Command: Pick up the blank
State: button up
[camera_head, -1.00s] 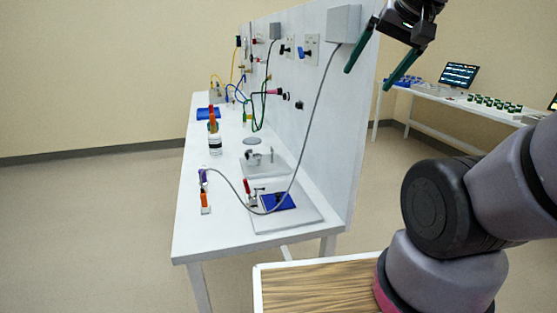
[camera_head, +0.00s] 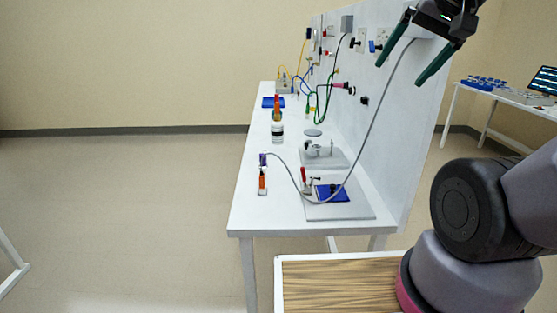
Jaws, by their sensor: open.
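Two flat blue pieces lie on the white bench, and I cannot tell which, if either, is the blank. One blue plate (camera_head: 334,193) lies on a grey base plate (camera_head: 350,211) at the near end, beside a red-handled clamp (camera_head: 305,180). The other blue piece (camera_head: 273,102) lies flat at the far left of the bench. My gripper (camera_head: 400,74) shows at the upper right with two green fingers, spread apart and empty. It appears high in front of the upright panel, well apart from both blue pieces.
A grey cable (camera_head: 370,140) hangs from the panel (camera_head: 390,150) across the near fixture to an orange-and-purple tool (camera_head: 263,178). A bottle (camera_head: 277,130), a second grey fixture (camera_head: 322,157) and a disc (camera_head: 313,133) stand farther back.

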aim_at(266, 166)
jog(key=i+u, duration=0.15)
jog(key=u, duration=0.25)
jog(key=i+l+u, duration=0.1)
jog(key=u, duration=0.25)
jog(key=i+l+u, duration=0.1)
jog(key=u, duration=0.3)
jog(key=i+l, duration=0.05)
jog(key=i, duration=0.05)
